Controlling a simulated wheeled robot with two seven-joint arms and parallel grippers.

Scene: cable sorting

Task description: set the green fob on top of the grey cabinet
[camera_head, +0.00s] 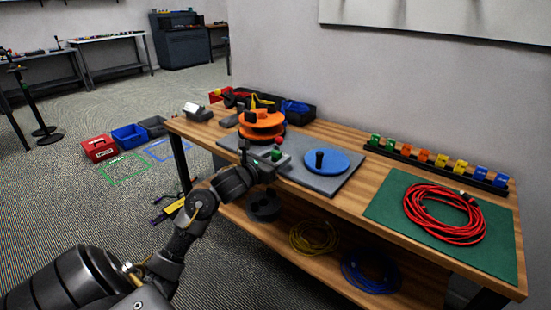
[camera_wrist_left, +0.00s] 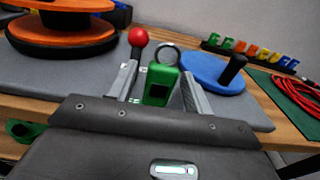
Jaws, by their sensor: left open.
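The green fob (camera_wrist_left: 160,84), with a metal ring (camera_wrist_left: 167,53) at its far end, shows in the left wrist view at the grey mat's front part. My left gripper (camera_wrist_left: 162,75) is open, with one finger on each side of the fob and gaps visible. In the head view the fob (camera_head: 276,155) is a small green spot at my left gripper (camera_head: 272,158), partly hidden. A dark blue-grey cabinet (camera_head: 182,45) stands far off against the back wall. I cannot tell if it is the grey cabinet. My right gripper is not in view.
On the bench, a red ball knob (camera_wrist_left: 138,37), an orange reel (camera_head: 262,118) and a blue disc (camera_head: 325,162) stand close to the gripper. A red cable coil (camera_head: 443,214) lies on a green mat (camera_head: 385,208). Bins, including a red one (camera_head: 100,148), stand on the floor.

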